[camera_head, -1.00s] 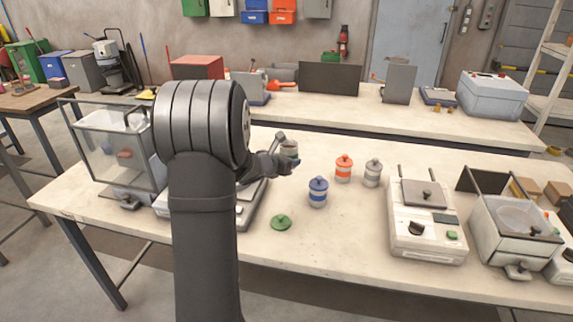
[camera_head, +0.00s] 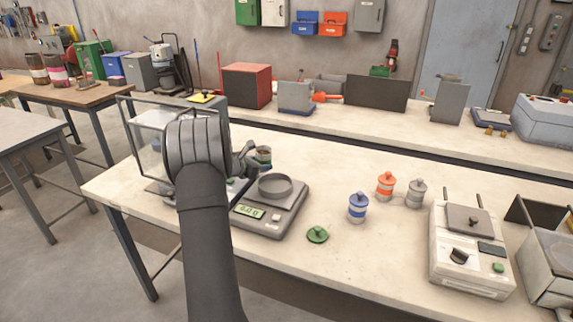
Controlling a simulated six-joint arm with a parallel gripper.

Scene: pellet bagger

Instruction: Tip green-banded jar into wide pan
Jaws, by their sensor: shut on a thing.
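My gripper (camera_head: 252,158) is shut on the open grey jar (camera_head: 264,154), which shows a trace of green band. The jar looks roughly upright, just behind and left of the wide pan in the picture. Parts of the jar and my fingers are hidden by each other and by my arm. The wide grey pan (camera_head: 275,188) sits on a scale (camera_head: 268,218) with a lit display too small to read surely. The pan's inside looks empty. A green lid (camera_head: 317,234) lies on the bench, right of the scale.
A blue-banded jar (camera_head: 358,208), an orange jar (camera_head: 386,186) and a grey jar (camera_head: 416,193), all lidded, stand right of the pan. A glass-walled case (camera_head: 140,125) is partly behind my arm. A white machine (camera_head: 468,250) stands at right.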

